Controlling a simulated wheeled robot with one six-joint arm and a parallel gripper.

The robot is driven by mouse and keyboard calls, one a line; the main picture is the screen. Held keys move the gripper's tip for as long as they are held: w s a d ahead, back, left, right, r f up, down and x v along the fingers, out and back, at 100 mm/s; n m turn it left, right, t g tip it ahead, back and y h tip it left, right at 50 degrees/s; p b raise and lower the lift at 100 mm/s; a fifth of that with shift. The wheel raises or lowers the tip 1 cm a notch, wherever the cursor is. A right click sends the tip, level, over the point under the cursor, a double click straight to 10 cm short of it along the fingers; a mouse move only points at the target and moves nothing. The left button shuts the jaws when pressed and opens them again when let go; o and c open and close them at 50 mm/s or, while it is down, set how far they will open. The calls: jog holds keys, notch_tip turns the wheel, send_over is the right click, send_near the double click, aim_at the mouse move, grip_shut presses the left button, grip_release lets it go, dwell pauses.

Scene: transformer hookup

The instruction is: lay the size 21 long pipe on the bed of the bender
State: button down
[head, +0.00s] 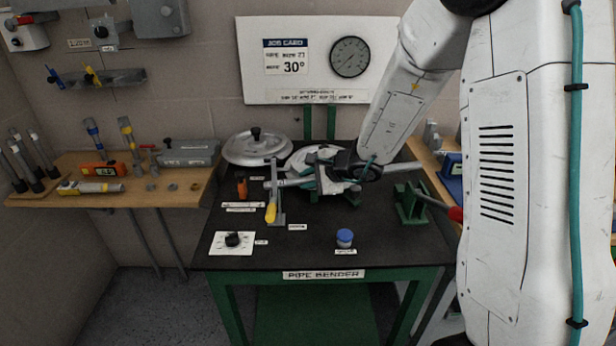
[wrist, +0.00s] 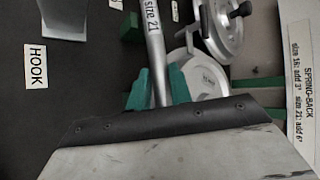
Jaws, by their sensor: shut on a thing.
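The size 21 long pipe (wrist: 153,35) is a grey tube with its size printed on it. It runs up the wrist view from between the teal fingers of my gripper (wrist: 160,88). In the head view my gripper (head: 328,180) is shut on the pipe over the pipe bender, and a grey pipe end (head: 290,183) shows left of it. The bender's pale round part (head: 303,158) lies behind and partly under my gripper; it also shows in the wrist view (wrist: 207,73). My gripper hides much of the bed, and I cannot tell whether the pipe touches it.
The black bench top (head: 300,252) is clear at the front middle. A green clamp (head: 412,203) with a red handle is at right. A round lid-like disc (head: 255,148) lies behind left.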

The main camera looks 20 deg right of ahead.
jog(key=c, duration=1.2)
grip_release()
jog(key=v, duration=0.8)
jog(key=shift+a, duration=0.1)
